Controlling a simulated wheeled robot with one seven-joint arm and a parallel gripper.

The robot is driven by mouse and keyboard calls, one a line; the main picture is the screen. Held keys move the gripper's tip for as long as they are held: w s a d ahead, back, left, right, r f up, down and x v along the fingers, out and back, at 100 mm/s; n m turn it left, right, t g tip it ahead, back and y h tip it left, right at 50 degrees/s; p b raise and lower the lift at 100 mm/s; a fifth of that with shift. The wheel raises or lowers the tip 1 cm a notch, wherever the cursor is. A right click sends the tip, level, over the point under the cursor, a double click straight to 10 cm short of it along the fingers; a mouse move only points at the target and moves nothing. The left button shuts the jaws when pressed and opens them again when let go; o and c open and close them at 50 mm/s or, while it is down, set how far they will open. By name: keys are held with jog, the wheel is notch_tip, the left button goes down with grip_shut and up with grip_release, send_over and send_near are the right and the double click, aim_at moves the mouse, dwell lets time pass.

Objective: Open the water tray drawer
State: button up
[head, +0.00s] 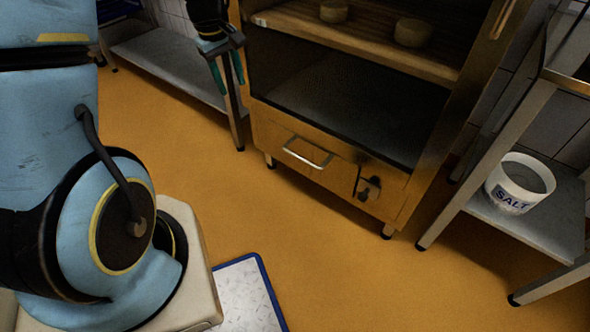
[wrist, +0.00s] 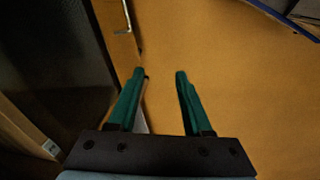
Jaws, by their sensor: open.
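The water tray drawer (head: 270,136) is the low metal front at the bottom left of the cabinet. It looks shut, level with the panel beside it. Its bar handle (head: 303,160) is plain in the head view. In the wrist view part of a handle (wrist: 127,17) shows at the top, left of centre. My gripper (head: 229,88) hangs at the cabinet's left front, above and to the left of the handle and apart from it. In the wrist view my gripper (wrist: 160,72) has its green fingers spread with nothing between them.
The cabinet's open bay and shelf with moulds (head: 411,33) are above the drawer. A dark knob or valve (head: 369,187) is right of it. A metal rack (head: 488,218) with a SALT bucket (head: 519,184) stands right. The orange floor (head: 335,250) in front is clear.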

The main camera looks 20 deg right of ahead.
aim_at(297, 155)
jog(key=d+f+n+b, duration=0.1)
jog(key=d+f+b, duration=0.4)
jog(key=f, duration=0.6)
jog(key=d+f+b, duration=0.6)
jog(key=f, duration=0.4)
jog(key=w+d+f+n+b, duration=0.1)
jog(key=d+f+b, duration=0.4)
jog(key=f, duration=0.6)
jog(key=shift+w+d+f+n+h, duration=0.1)
jog(key=shift+d+f+n+h, duration=0.25)
jog(key=shift+d, duration=0.4)
grip_shut()
